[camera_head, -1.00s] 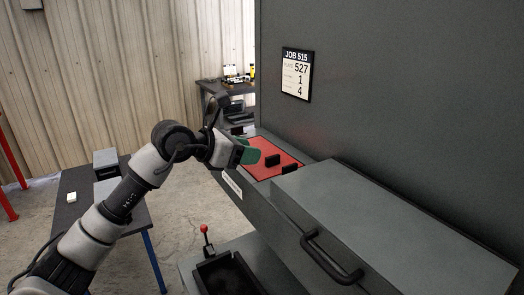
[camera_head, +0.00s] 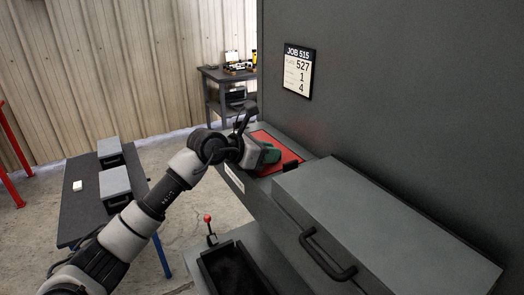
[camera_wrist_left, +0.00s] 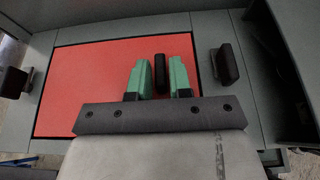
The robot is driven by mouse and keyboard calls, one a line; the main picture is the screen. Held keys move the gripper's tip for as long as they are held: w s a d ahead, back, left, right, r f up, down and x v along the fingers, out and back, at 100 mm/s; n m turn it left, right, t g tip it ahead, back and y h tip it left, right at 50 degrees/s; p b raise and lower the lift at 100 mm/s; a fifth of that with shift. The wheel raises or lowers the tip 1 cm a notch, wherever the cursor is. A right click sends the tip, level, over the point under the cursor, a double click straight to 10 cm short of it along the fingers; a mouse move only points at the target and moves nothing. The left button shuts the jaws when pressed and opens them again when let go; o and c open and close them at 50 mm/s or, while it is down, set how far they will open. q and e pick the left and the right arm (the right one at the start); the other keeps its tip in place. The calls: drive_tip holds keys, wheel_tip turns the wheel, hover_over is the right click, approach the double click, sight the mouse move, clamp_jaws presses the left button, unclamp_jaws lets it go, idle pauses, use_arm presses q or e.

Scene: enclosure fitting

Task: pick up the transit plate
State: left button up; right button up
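The transit plate appears to be the flat red plate (camera_head: 262,136) set in the grey bench. It also fills much of the left wrist view (camera_wrist_left: 85,80). A black upright grip (camera_wrist_left: 160,72) stands on the red plate. My left gripper (camera_head: 268,155) is over the plate. In the left wrist view its green fingers (camera_wrist_left: 159,80) are apart, one on each side of the black grip, with a gap showing on both sides. In the head view the gripper hides the grip and part of the plate. My right gripper is out of view.
Black blocks stand beside the plate, at right (camera_wrist_left: 225,63) and left (camera_wrist_left: 12,82) in the wrist view. A grey box with a black handle (camera_head: 330,258) is close on the right. A side table (camera_head: 85,205) holds grey cases. A dark bin (camera_head: 235,270) lies below.

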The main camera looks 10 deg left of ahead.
use_arm(q)
clamp_jaws()
drive_tip(key=shift+r, duration=0.1)
